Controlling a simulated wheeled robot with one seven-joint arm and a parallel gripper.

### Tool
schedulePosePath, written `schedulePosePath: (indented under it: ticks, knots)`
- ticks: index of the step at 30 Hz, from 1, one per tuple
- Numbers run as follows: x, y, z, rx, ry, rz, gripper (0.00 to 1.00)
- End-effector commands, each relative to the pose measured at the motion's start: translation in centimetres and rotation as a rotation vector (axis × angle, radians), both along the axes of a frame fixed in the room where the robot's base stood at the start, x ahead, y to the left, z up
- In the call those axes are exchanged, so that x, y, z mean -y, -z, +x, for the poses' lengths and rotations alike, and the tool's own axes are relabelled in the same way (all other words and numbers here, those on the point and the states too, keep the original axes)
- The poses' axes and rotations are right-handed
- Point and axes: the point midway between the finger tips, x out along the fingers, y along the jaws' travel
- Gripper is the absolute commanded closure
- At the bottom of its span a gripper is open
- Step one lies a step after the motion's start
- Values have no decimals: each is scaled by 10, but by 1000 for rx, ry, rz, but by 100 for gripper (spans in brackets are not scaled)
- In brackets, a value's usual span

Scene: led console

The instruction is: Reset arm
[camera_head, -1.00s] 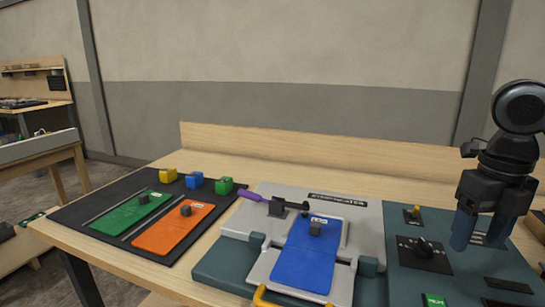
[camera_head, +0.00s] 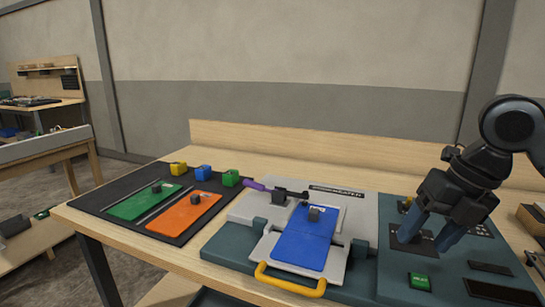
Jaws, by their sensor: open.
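My gripper (camera_head: 428,243) hangs over the dark teal control panel (camera_head: 390,280) at the right. Its two blue-grey fingers are apart and point down at the black knob plate (camera_head: 408,238), which they partly cover. I see nothing held between them. I cannot tell whether a finger touches the knob. My arm reaches in from the right edge.
A blue plate (camera_head: 303,240) lies in the console's fixture, with a yellow handle (camera_head: 290,282) in front and a purple-handled lever (camera_head: 258,186) behind. Green (camera_head: 145,202) and orange (camera_head: 184,212) plates and small blocks (camera_head: 203,172) lie on a black mat at left.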

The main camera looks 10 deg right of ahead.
Motion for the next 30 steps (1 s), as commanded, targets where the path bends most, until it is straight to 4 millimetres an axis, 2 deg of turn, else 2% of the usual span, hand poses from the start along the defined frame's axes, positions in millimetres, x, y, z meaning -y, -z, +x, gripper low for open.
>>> schedulePosePath:
  ticks: [5,8,12,16,21,26,30]
  knots:
    - [-53,0,22,94,73,172,34]
    - [-92,-4,36,153,143,319,34]
    - [-143,-15,52,215,271,557,34]
    - [-180,-25,60,236,399,778,34]
    - [-213,-33,63,224,586,1057,34]
    - [-231,-31,59,177,776,1296,34]
    - [-238,-19,49,121,953,1479,34]
